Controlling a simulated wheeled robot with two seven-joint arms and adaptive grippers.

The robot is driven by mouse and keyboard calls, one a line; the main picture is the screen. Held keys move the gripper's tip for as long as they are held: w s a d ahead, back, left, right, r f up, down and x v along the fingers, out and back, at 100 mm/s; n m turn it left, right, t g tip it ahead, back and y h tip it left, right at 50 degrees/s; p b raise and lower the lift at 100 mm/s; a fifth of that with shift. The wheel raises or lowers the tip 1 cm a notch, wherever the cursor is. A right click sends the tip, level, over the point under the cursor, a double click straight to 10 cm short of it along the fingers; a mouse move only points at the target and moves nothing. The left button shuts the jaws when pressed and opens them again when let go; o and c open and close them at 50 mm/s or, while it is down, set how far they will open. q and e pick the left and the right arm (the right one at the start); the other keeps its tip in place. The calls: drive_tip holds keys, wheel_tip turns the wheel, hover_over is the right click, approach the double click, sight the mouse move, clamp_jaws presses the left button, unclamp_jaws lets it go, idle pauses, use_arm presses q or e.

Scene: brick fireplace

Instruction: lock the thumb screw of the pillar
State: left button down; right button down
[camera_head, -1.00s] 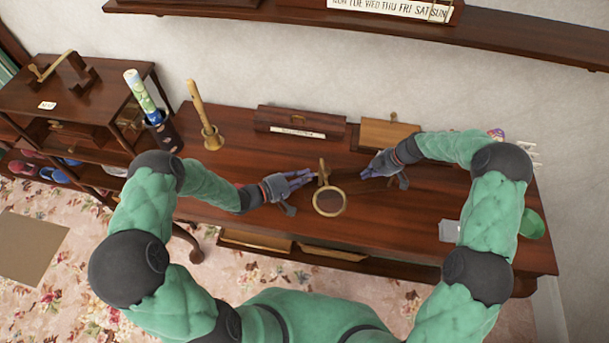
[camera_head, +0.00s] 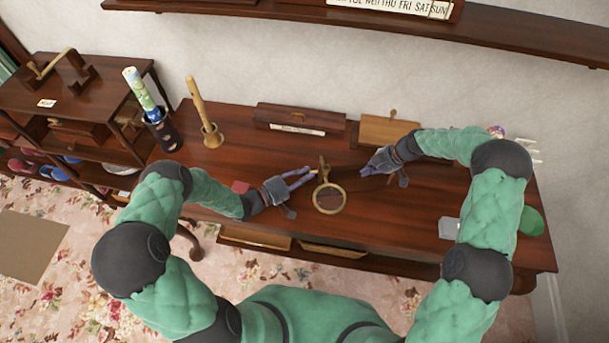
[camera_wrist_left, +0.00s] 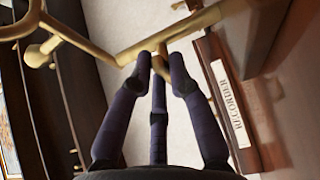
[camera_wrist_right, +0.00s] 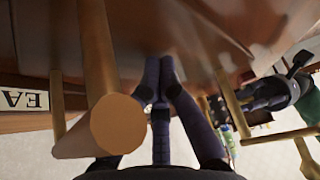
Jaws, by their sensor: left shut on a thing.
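The pillar (camera_head: 323,172) is a brass upright with a round brass ring at its near side, standing on the middle of the dark wooden table. A brass piece, seemingly the thumb screw (camera_wrist_left: 160,48), sits at the fingertips of my left gripper (camera_head: 310,172) in the left wrist view. That gripper is shut on it, left of the pillar. Its fingers partly hide the piece, so its turn angle is unclear. My right gripper (camera_head: 366,171) is right of the pillar and apart from it. Its fingertips (camera_wrist_right: 158,68) are together in the right wrist view, with nothing seen between them.
A long recorder box (camera_head: 300,121) and a lighter wooden box (camera_head: 388,131) stand at the back of the table (camera_head: 420,215). A brass-based wooden recorder (camera_head: 208,125) and a dark holder (camera_head: 163,135) stand at left. The front right tabletop is mostly clear.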

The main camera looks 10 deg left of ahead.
drive_tip(key=shift+s+f, duration=0.25)
drive_tip(key=shift+f, duration=0.05)
use_arm(q)
drive_tip(key=c, duration=1.1)
unclamp_jaws()
drive_tip(key=shift+r, duration=0.1)
drive_tip(key=shift+c, duration=0.2)
drive_tip(key=v, duration=1.2)
use_arm(e)
drive_tip(key=shift+r, duration=0.1)
use_arm(q)
drive_tip(key=shift+w, duration=0.1)
use_arm(e)
drive_tip(key=shift+w+r, duration=0.15)
drive_tip(key=shift+r, duration=0.4)
use_arm(q)
drive_tip(key=shift+r+p, duration=0.3)
drive_tip(key=shift+p, duration=0.1)
use_arm(e)
drive_tip(key=shift+w+r, duration=0.1)
drive_tip(key=shift+r, duration=2.5)
